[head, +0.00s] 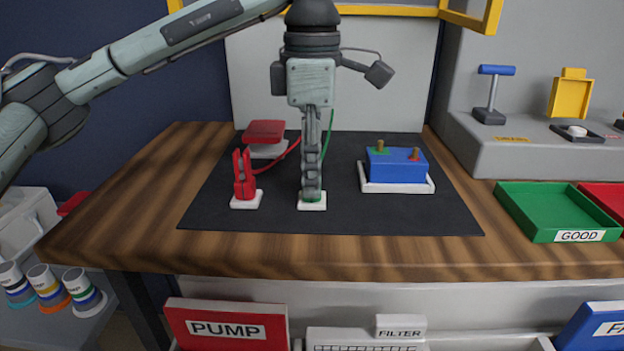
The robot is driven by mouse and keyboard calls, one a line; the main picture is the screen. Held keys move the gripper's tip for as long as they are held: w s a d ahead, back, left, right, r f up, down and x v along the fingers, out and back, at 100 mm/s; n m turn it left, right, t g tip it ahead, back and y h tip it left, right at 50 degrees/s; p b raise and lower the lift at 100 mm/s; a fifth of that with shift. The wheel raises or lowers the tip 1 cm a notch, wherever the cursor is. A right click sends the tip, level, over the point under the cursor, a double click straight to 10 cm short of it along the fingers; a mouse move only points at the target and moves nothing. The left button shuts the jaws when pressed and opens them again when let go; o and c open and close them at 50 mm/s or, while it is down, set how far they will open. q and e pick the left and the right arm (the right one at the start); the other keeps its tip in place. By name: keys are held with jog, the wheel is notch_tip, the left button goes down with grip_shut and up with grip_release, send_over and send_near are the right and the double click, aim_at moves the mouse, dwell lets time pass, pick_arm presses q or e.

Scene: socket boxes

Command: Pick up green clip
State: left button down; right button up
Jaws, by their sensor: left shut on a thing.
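The green clip is almost fully hidden behind my left gripper (312,196); a little green shows at the fingertips, just above a small white base (313,206) on the black mat (400,215). A green cable (328,135) runs up behind the gripper. My left gripper points straight down and is shut on the green clip. A red clip (244,175) stands upright on its own white base to the left. My right gripper is not in view.
A blue battery box (397,165) with two terminals sits in a white tray to the right. A red-topped box (265,137) stands behind the clips. A green tray (555,212) marked GOOD is at the right. The mat's front right is clear.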

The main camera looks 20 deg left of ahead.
pick_arm(q)
jog(key=shift+r, duration=0.15)
jog(key=shift+r, duration=0.6)
notch_tip(320, 180, up, 3)
jog(key=shift+f, duration=0.1)
jog(key=s+a+r+p, duration=0.1)
jog(key=s+a+r, duration=0.2)
jog(key=s+r, duration=0.3)
jog(key=s, duration=0.5)
jog(key=shift+s+r+p, duration=0.15)
jog(key=shift+r+p, duration=0.15)
jog(key=shift+r, duration=0.1)
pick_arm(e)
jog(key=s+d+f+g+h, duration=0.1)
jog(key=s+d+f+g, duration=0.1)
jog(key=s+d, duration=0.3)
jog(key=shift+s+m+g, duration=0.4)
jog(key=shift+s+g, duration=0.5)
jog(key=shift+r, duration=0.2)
